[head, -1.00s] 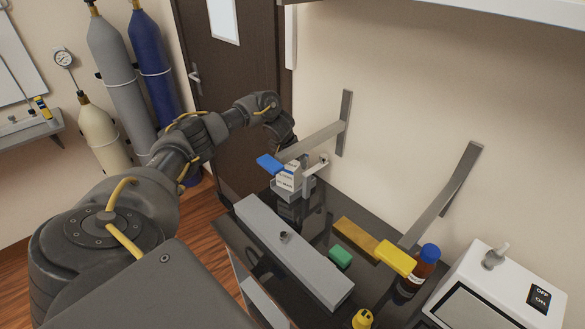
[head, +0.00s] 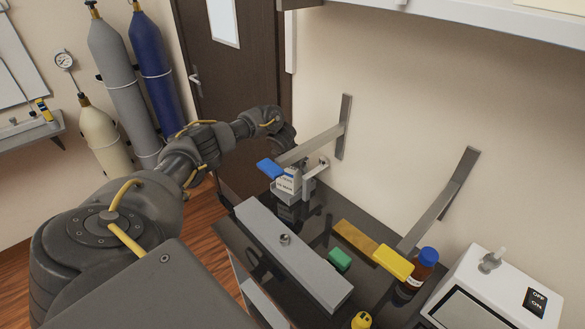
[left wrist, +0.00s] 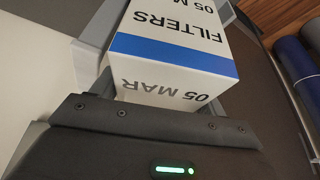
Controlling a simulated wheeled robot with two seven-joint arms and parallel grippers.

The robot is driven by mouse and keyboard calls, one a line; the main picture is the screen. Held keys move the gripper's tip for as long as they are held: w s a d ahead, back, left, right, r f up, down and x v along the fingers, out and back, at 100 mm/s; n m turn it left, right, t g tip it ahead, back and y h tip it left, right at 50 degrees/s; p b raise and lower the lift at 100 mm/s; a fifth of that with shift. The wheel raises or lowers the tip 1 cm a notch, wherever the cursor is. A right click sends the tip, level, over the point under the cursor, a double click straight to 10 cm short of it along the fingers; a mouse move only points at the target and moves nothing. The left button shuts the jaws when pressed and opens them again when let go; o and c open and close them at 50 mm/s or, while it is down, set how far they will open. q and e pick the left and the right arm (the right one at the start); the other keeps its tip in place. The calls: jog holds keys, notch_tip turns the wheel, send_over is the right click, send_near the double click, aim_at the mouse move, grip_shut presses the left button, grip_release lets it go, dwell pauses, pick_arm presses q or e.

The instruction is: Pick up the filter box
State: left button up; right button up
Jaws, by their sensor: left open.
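In the left wrist view the white filter box (left wrist: 185,55), with a blue stripe and upside-down FILTERS and 05 MAR print, fills the space just ahead of the palm. My left gripper (left wrist: 170,40) is open, with grey finger parts on both sides of the box; contact cannot be told. In the head view my left arm reaches over to the box, and the fingers are mostly hidden. My right gripper is not in view.
A blue-tipped wall bracket (head: 312,145) hangs over the box, close to my wrist. A yellow-tipped bracket (head: 394,262), brown bottle (head: 421,270), green block (head: 340,260), long grey bar (head: 290,255) and white device (head: 490,295) occupy the bench front and right.

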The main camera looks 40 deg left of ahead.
pick_arm(q)
jog(key=c, duration=0.9)
jog(key=shift+w+r+b, duration=0.1)
jog(key=shift+r+b, duration=0.2)
jog(key=shift+b, duration=0.15)
jog(key=b+v, duration=0.1)
jog(key=v, duration=0.2)
jog(key=shift+a+r+b, duration=0.1)
jog(key=shift+a+b, duration=0.15)
jog(key=shift+b, duration=0.15)
jog(key=shift+s+a+r+b, duration=0.2)
jog(key=shift+s+b, duration=0.6)
jog(key=shift+s, duration=2.05)
jog(key=shift+s+a+f+b, duration=0.2)
jog(key=shift+s+b, duration=0.6)
jog(key=shift+s, duration=2)
jog(key=shift+s+a+r+b, duration=0.25)
jog(key=shift+s+b, duration=0.55)
jog(key=shift+s, duration=2.05)
